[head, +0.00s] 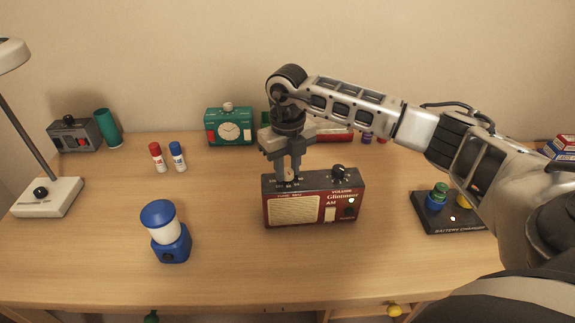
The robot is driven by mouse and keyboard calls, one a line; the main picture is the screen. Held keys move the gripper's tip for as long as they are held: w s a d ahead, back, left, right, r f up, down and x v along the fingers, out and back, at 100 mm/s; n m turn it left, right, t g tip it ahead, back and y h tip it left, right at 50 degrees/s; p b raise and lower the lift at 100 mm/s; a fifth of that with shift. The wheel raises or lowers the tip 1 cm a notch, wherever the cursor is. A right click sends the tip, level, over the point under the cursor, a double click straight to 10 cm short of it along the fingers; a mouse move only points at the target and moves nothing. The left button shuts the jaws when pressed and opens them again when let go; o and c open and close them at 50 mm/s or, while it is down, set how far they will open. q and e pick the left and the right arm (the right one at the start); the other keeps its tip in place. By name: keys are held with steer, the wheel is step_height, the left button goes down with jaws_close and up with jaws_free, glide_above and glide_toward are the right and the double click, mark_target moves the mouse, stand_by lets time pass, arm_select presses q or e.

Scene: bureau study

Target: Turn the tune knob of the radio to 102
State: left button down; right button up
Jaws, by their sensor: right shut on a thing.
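The red radio (314,204) with a cream speaker grille stands upright on the desk, a little right of centre. A black volume knob (339,172) sits on the right of its dark top. My right gripper (289,174) points straight down over the left part of the radio's top, with its fingers shut on the tune knob there. The fingers mostly hide that knob. Small scale marks show around it, too small to read. My left gripper is not in view.
A blue lantern (171,250) stands front left of the radio, and a battery charger (427,216) lies to its right, partly behind my arm. The desk before the radio is clear.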

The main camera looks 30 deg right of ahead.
mark_target(287, 171)
steer(key=m, duration=0.5)
steer(key=shift+r+m+p, duration=0.1)
steer(key=shift+m+p, duration=0.2)
steer(key=shift+p, duration=0.1)
steer(key=m, duration=0.3)
steer(key=shift+m+p, duration=0.4)
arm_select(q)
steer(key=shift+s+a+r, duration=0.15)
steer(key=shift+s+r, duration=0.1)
arm_select(e)
steer(key=shift+m, duration=0.8)
steer(key=o, duration=1)
arm_select(q)
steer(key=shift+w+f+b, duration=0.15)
steer(key=shift+b, duration=0.4)
arm_select(e)
step_height(287, 171, up, 16)
